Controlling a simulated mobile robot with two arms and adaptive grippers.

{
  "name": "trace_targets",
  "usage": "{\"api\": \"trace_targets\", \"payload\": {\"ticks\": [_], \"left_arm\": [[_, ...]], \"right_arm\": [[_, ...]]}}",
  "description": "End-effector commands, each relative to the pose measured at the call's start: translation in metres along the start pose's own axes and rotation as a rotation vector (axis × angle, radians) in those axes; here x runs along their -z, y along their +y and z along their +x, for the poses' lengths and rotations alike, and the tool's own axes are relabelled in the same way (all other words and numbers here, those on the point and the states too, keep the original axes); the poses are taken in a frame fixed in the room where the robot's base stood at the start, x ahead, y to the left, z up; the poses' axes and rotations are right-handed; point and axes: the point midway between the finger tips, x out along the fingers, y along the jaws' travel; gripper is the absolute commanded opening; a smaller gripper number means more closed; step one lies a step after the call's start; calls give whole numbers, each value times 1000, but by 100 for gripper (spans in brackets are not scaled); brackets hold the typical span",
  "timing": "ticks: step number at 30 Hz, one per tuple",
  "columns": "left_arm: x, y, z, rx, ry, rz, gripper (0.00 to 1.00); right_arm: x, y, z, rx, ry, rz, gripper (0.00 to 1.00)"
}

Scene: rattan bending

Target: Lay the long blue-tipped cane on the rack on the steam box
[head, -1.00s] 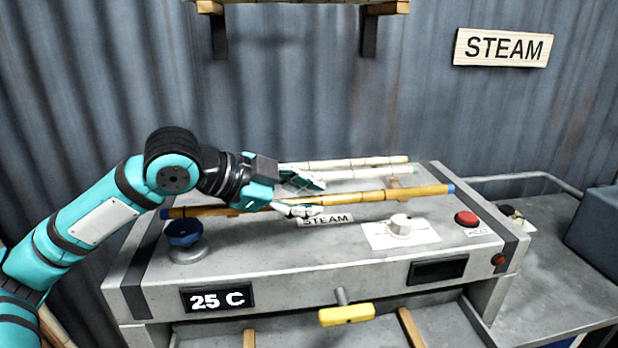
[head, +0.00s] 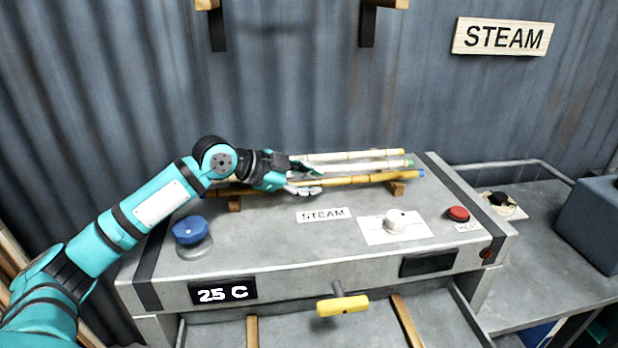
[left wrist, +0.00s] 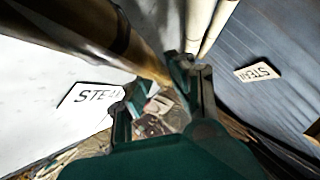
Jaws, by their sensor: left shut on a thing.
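The long blue-tipped cane (head: 368,179) lies lengthwise over the top of the steam box (head: 290,250), its blue tip to the right. My left gripper (head: 303,182) is shut on it near its middle. The cane is close above the rack's wooden supports, one at the right (head: 397,188) and one at the left (head: 235,203); I cannot tell whether it touches them. In the left wrist view the cane (left wrist: 105,38) runs into the jaws (left wrist: 152,112). My arm hides part of the cane's left portion. My right gripper is not in view.
Two pale canes (head: 345,156), one yellow-tipped and one green-tipped, lie just behind. A blue knob (head: 188,230), a white dial (head: 396,222) and a red button (head: 458,214) stand on the box top. The top's front middle is clear.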

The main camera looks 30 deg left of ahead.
Motion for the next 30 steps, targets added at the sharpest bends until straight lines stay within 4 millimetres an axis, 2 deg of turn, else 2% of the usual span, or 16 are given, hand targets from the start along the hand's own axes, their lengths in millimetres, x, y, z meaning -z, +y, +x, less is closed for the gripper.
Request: {"api": "trace_targets", "payload": {"ticks": [8, 9, 14, 24, 26, 30], "left_arm": [[-2, 2, 2, 0, 0, 0, 0], [-2, 2, 2, 0, 0, 1, 24], [-2, 2, 1, 0, 0, 0, 44], [1, -1, -2, 1, 0, 1, 44], [-2, 0, -7, 3, -2, 1, 44], [-4, 2, -31, 2, -6, 4, 44]], "right_arm": [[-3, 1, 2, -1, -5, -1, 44], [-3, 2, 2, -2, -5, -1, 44], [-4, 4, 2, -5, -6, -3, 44], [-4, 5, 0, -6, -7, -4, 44], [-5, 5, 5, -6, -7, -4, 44], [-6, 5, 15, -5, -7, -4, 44]]}}
